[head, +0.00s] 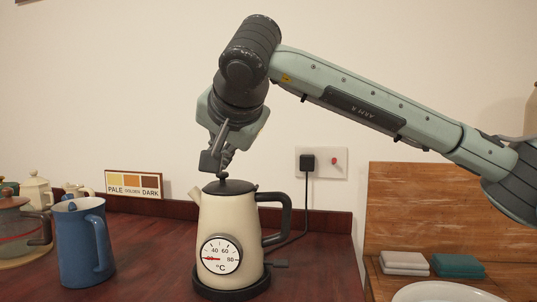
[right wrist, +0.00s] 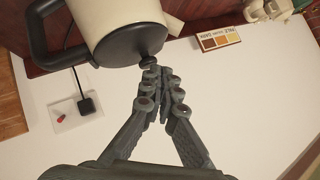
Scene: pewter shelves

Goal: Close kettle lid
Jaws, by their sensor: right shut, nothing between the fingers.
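The cream kettle (head: 232,222) stands upright on its dark base (head: 232,286), with its spout to the left and its black handle (head: 280,217) to the right. A round temperature dial is on its front. The dark kettle lid (head: 230,187) lies flat across the top, with a small knob. In the right wrist view the kettle (right wrist: 112,15) appears inverted, its lid (right wrist: 130,46) facing my fingers. My right gripper (head: 222,168) is shut and empty, pointing down just above the lid knob. Its fingertips (right wrist: 160,76) are very near the knob; I cannot tell if they touch. My left gripper is out of view.
A blue mug (head: 84,245) and several other pots stand at the left. A colour-label sign (head: 134,186) leans at the back. A plug with a cord (head: 307,163) is in the wall. Folded cloths (head: 404,263) and a white plate (head: 445,292) lie at the right.

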